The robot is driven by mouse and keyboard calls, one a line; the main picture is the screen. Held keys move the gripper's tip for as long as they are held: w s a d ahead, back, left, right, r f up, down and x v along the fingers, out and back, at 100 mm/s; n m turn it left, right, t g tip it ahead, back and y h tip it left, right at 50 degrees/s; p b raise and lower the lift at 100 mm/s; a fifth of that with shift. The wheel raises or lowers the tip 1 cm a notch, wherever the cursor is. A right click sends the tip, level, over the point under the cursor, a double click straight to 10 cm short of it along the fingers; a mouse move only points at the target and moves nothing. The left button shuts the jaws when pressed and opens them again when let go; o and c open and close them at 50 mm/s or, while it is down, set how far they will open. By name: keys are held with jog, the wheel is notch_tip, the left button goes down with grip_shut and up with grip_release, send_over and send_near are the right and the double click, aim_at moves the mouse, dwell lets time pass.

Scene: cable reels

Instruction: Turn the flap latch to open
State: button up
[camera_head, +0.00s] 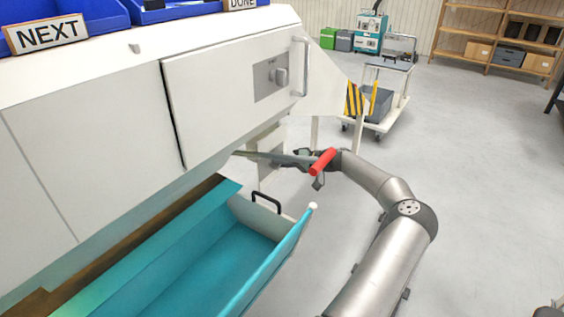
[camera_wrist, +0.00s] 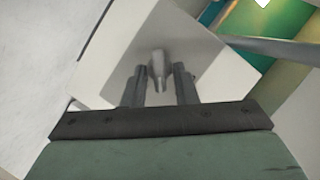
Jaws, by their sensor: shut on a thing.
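The latch (camera_wrist: 157,62) is a small grey tapered handle on a pale panel (camera_wrist: 120,45) in the wrist view. In the head view my gripper (camera_head: 282,158) is low, below the white machine's right end, beside a small pale box (camera_head: 268,139). The latch cannot be made out in that view.
A grey knob on a plate (camera_head: 270,77) and a bar handle (camera_head: 300,66) are on the machine's upper door. A teal tray (camera_head: 215,265) with a black handle lies below. A red cylinder (camera_head: 322,161) shows by my wrist.

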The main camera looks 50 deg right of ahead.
jog(key=shift+d+f+m+t+y+p, duration=0.15)
jog(key=shift+m+t+y, duration=0.4)
jog(key=shift+m, duration=1.05)
jog(key=shift+f+m+t+y+p, duration=0.15)
jog(key=shift+m+t+y, duration=0.35)
jog(key=shift+m, duration=1.1)
jog(key=shift+y, duration=0.25)
jog(key=o, duration=0.7)
jog(key=shift+c, duration=0.2)
jog(key=v, duration=1.7)
jog(key=shift+s, duration=0.25)
